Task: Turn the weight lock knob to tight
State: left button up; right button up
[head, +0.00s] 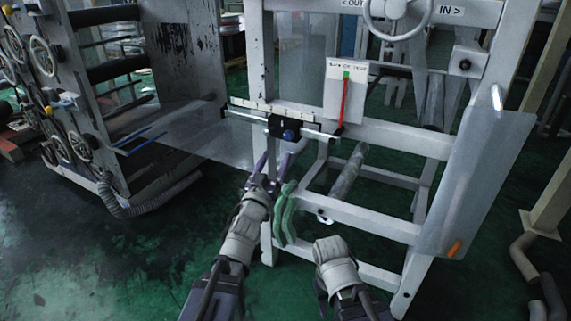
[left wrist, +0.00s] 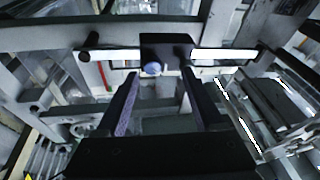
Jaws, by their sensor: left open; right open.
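The weight lock knob (head: 291,135) is a small blue knob on the front of a black sliding block (head: 277,126) on a metal rod. In the left wrist view the knob (left wrist: 152,69) sits on the black block (left wrist: 166,44), just beyond and between my open fingers. My left gripper (head: 276,158) is open and empty, with purple-lined fingers pointing up toward the block from below. I see no contact with the knob. My right gripper (head: 330,243) is low in front of the frame, apart from the knob; its fingers are hard to make out.
A pale metal frame (head: 386,214) surrounds the rod. A white scale card (head: 335,103) with a red pointer stands above right. A green curved thing (head: 283,216) hangs between my arms. A clear panel (head: 478,185) stands right. Another machine (head: 75,120) stands left.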

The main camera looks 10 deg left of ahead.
aim_at(287, 137)
pick_arm(q)
jog(key=shift+w+d+r+m+t+h+p, duration=0.15)
jog(key=shift+w+d+r+h+p, duration=0.3)
jog(key=shift+w, duration=0.55)
jog(key=shift+w+d+r+m+t+h+p, duration=0.25)
jog(key=shift+w+r, duration=0.35)
jog(key=shift+w, duration=0.4)
jog(key=shift+w+d+r+m+t+h+p, duration=0.15)
jog(key=shift+w+d+r+h, duration=0.35)
jog(key=shift+w, duration=0.5)
jog(key=shift+a, duration=0.1)
pick_arm(e)
jog(key=shift+r, duration=0.2)
pick_arm(q)
jog(key=shift+c, duration=0.3)
grip_shut()
